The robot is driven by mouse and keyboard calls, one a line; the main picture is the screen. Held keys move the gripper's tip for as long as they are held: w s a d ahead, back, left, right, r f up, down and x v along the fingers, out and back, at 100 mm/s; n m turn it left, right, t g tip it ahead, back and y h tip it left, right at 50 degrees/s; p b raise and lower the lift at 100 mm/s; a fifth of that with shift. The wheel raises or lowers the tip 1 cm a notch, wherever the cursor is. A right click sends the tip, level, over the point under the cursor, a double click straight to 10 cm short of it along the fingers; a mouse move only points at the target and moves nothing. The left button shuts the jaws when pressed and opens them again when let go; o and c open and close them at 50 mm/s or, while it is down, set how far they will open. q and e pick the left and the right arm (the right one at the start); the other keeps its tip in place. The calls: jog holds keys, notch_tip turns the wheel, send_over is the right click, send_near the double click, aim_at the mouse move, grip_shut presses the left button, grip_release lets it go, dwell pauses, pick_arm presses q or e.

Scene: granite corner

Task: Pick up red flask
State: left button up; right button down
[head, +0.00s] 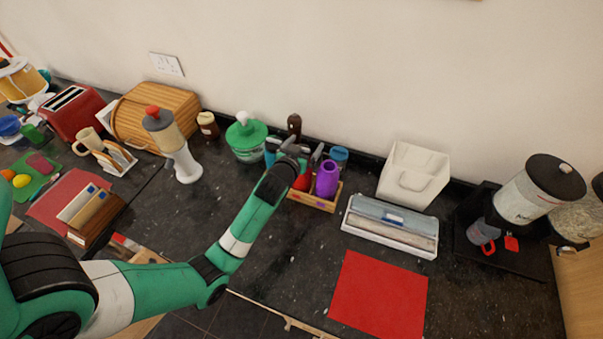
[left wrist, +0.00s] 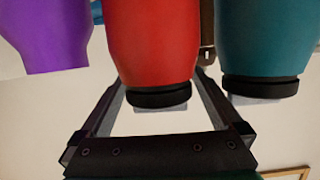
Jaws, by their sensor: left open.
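The red flask (head: 303,182) stands in a small wooden crate (head: 318,204) near the wall, partly hidden by my left gripper. In the left wrist view the red flask (left wrist: 152,45) shows large and inverted, with a dark cap. My left gripper (head: 306,151) is open at the crate, right by the red flask's top. In the left wrist view its fingers rise on either side below the flask, and their tips are hidden behind it. I cannot tell whether they touch it. My right gripper is not in view.
A purple flask (head: 327,180) stands close to the right of the red one. A teal flask (left wrist: 263,45) is on its other side, and a blue one (head: 339,155) is behind.

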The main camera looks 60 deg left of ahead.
pick_arm(q)
jog(key=shift+c, duration=0.3)
grip_shut()
jog(key=shift+r, duration=0.1)
